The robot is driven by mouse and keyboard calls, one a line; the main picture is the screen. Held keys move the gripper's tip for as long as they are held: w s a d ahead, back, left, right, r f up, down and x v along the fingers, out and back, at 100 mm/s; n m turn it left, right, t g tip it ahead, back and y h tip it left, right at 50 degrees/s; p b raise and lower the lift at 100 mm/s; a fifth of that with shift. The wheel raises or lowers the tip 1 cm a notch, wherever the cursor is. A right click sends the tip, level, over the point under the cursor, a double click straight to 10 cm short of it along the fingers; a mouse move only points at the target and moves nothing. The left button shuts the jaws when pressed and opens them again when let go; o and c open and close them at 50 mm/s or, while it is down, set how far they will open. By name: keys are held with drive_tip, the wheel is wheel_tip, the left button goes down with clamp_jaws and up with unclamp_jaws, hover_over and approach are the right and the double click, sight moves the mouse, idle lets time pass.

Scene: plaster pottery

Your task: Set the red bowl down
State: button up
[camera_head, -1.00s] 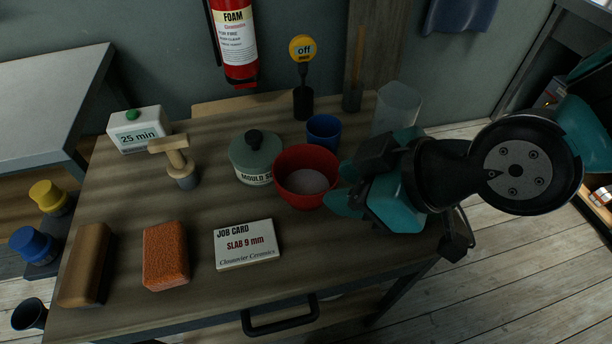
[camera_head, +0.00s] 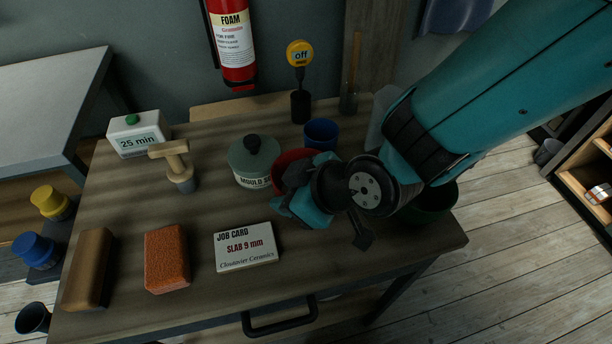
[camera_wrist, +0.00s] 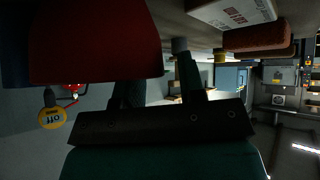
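The red bowl (camera_head: 290,158) stands on the table (camera_head: 200,290) between the lidded green jar (camera_head: 254,163) and the blue cup (camera_head: 321,132). My gripper (camera_head: 300,190) is at its front right side and hides much of it. The gripper's fingers look apart. In the wrist view the red bowl (camera_wrist: 95,40) fills the upper left, close to my gripper (camera_wrist: 155,80), and covers part of one finger. Whether the fingers touch the bowl is hidden.
A job card (camera_head: 246,247), an orange sponge (camera_head: 166,258) and a brown block (camera_head: 89,268) lie at the front. A wooden-handled tool (camera_head: 176,166) and a timer (camera_head: 137,133) stand left. A dark green container (camera_head: 436,206) is at the right end.

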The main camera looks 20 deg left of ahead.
clamp_jaws()
drive_tip(key=shift+r, duration=0.15)
